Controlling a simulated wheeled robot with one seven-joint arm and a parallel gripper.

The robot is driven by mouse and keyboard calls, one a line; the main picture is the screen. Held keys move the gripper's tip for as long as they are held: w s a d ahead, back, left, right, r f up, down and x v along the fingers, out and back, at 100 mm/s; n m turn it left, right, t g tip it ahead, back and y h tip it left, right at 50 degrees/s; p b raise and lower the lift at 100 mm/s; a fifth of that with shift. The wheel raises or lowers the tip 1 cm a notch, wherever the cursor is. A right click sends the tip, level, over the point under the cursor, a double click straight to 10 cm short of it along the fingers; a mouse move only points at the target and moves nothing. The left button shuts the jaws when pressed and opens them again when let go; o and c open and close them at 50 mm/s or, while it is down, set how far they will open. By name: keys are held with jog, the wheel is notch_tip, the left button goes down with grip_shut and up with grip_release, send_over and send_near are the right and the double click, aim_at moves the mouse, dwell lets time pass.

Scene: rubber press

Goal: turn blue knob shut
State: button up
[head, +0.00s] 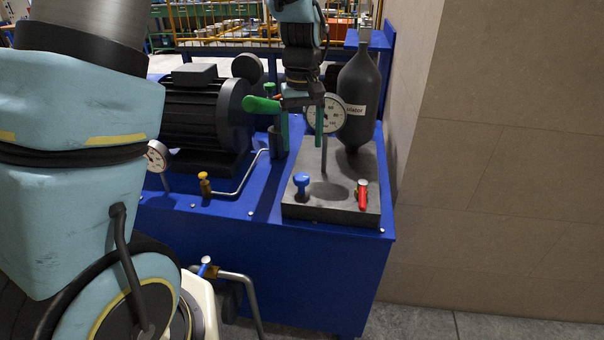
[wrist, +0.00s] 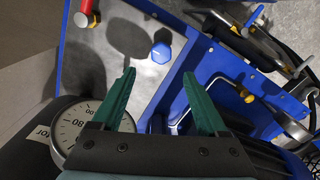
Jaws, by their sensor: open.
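The blue knob (head: 301,182) stands on the front left of a grey block (head: 330,205) on top of the blue press bench. In the wrist view the blue knob (wrist: 161,53) shows from above, beyond and roughly between the fingertips. My gripper (head: 302,147) is open, its green fingers pointing down above and behind the knob. In the wrist view my gripper (wrist: 159,73) has nothing between its fingers. It appears apart from the knob.
A red-handled valve (head: 362,194) stands right of the knob. A pressure gauge (head: 326,114) and a dark accumulator bottle (head: 359,92) rise close to my gripper. A wall (head: 500,150) bounds the right.

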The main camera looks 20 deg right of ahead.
aim_at(301, 176)
notch_tip(301, 176, down, 10)
jog(key=shift+a+r+p, duration=0.15)
jog(key=shift+r+p, duration=0.05)
jog(key=shift+p, duration=0.25)
grip_shut()
dwell(0.5)
